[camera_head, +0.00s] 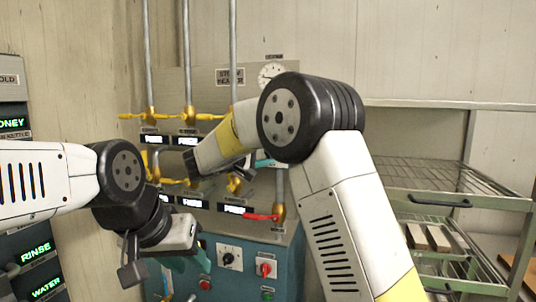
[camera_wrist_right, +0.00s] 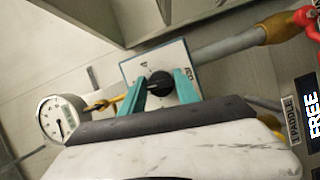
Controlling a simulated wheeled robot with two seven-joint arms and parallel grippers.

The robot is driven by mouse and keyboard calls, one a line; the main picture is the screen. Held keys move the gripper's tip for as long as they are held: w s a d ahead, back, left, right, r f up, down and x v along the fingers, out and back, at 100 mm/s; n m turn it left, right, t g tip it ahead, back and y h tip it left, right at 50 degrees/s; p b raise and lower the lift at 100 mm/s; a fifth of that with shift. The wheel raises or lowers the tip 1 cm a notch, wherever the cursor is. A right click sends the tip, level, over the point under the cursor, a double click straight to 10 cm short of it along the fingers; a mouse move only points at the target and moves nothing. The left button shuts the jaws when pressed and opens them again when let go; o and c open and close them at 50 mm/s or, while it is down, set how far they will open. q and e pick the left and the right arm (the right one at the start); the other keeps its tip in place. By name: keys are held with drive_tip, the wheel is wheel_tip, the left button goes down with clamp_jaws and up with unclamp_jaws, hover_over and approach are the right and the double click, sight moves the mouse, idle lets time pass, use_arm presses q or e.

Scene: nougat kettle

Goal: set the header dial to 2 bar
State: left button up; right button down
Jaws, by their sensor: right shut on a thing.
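The header dial's black knob (camera_wrist_right: 159,84) sits on a white plate (camera_wrist_right: 137,68) with a teal edge in the right wrist view. The teal fingers of my right gripper (camera_wrist_right: 158,95) are closed on the knob from both sides. The plate's markings are too small and partly covered to read surely. In the head view my right arm hides the dial. A round white pressure gauge (camera_head: 271,73) is on the panel top and also shows in the right wrist view (camera_wrist_right: 62,118). My left gripper (camera_head: 182,262) hangs low before the panel; its finger opening is unclear.
Grey pipes with yellow valve handles (camera_head: 150,116) and a red lever (camera_head: 262,217) cross the panel. Below is a teal cabinet with a black switch (camera_head: 229,256) and a red switch (camera_head: 265,268). A wire rack (camera_head: 425,172) stands at right.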

drive_tip(key=n+t, duration=0.1)
drive_tip(key=n, duration=0.1)
drive_tip(key=n+h, duration=0.1)
drive_tip(key=n, duration=0.2)
drive_tip(key=shift+f+n+t, duration=0.1)
drive_tip(key=shift+n+t, duration=0.2)
drive_tip(key=shift+t, duration=0.1)
idle(0.4)
drive_tip(key=c, duration=0.9)
unclamp_jaws()
drive_tip(key=v, duration=0.7)
drive_tip(key=shift+s+a, duration=0.3)
drive_tip(key=shift+f, duration=0.1)
